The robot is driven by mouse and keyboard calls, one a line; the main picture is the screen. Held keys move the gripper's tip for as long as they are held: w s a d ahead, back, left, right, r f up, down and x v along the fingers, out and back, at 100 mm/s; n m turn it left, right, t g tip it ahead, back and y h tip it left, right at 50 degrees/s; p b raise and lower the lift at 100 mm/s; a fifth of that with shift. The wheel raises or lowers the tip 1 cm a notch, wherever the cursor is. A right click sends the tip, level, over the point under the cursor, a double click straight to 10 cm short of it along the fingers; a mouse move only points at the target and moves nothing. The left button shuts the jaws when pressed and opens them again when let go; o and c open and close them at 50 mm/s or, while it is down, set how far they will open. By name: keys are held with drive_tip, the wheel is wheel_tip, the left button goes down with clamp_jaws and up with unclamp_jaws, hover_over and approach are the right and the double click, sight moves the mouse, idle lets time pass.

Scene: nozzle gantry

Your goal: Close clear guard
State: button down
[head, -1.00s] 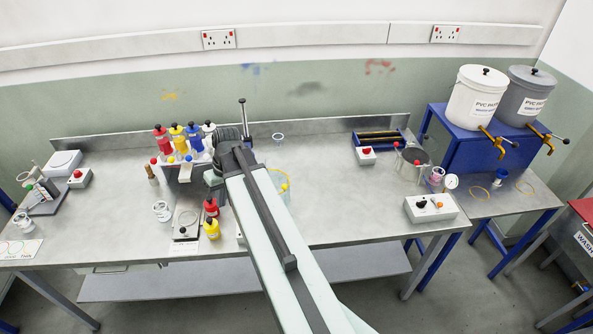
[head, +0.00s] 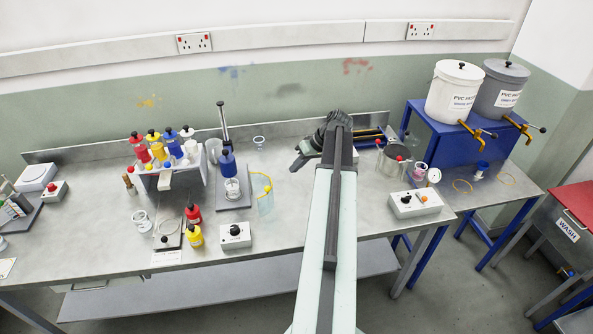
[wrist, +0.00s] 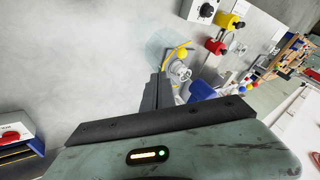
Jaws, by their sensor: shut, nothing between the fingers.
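The clear guard (head: 264,194) is a curved see-through panel with a yellow edge and a yellow knob. It stands on the bench at the right side of the mixer stand (head: 225,122), swung out from the clear cup (head: 232,190) below the blue mixer head (head: 228,162). In the wrist view the guard (wrist: 164,46) shows beyond the fingertips, with its yellow knob facing the cup side. My gripper (head: 299,162) is shut and empty, to the right of the guard and apart from it. In the wrist view the shut fingers (wrist: 161,82) point toward the guard.
A control box (head: 235,236) with a black knob sits in front of the guard. Red (head: 193,213) and yellow (head: 196,237) bottles stand left of it. A rack of coloured bottles (head: 165,165) is left of the mixer. Bench between guard and metal pot (head: 393,165) is mostly clear.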

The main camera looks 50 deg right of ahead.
drive_tip(key=w+a+f+b, duration=0.4)
drive_tip(key=a+f, duration=0.1)
drive_tip(key=f, duration=0.1)
drive_tip(key=shift+w+a+f+b, duration=0.15)
drive_tip(key=shift+w+a+b, duration=0.1)
drive_tip(key=shift+w+b, duration=0.15)
